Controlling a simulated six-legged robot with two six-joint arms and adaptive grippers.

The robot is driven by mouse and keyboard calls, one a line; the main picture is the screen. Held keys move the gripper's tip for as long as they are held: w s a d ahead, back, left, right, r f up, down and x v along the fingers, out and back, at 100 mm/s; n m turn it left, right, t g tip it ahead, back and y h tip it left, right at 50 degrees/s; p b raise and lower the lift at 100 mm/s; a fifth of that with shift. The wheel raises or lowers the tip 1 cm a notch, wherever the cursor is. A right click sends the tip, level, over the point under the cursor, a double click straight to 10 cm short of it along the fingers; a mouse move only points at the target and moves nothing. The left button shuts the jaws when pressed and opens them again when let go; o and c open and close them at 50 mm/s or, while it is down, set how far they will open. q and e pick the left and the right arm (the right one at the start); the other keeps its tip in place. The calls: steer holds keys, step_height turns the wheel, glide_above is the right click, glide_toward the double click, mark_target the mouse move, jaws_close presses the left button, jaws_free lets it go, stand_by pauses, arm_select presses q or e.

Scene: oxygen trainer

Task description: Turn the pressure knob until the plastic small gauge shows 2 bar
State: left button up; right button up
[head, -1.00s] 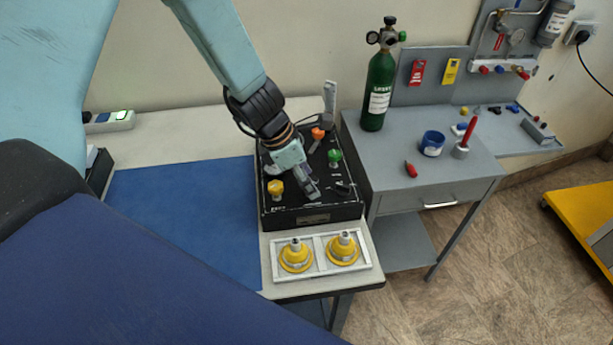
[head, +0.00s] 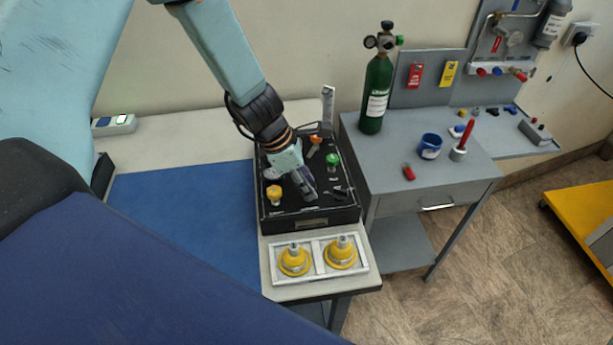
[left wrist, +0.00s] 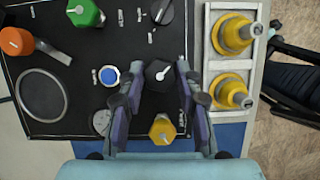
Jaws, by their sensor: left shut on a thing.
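The black trainer box (head: 283,221) stands on the near bench, its top panel carrying several coloured knobs. My left gripper (head: 309,192) reaches down onto this panel. In the left wrist view, the left gripper (left wrist: 160,68) has one finger on each side of a black knob (left wrist: 158,78) with a white pointer and is shut on it. A blue-topped round part (left wrist: 108,75) sits just left of the fingers, and a yellow knob (left wrist: 162,130) lies below. A large ring-rimmed round dial (left wrist: 42,95) is at the left. No gauge reading is legible. My right gripper is not in view.
Green (head: 333,159) and orange (head: 316,140) knobs stand close to the gripper. A white tray (head: 318,268) with two yellow fittings lies in front of the box. A grey side table (head: 385,155) with a green cylinder (head: 375,95) is to the right. The blue mat (head: 185,215) is clear.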

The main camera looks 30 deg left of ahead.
arm_select(q)
steer(key=shift+w, duration=0.1)
steer(key=o, duration=1.1)
steer(key=shift+s+a, duration=0.1)
steer(key=shift+s, duration=0.1)
steer(key=shift+o, duration=0.2)
steer(key=shift+w, duration=0.1)
steer(key=shift+r, duration=0.1)
steer(key=v, duration=1.2)
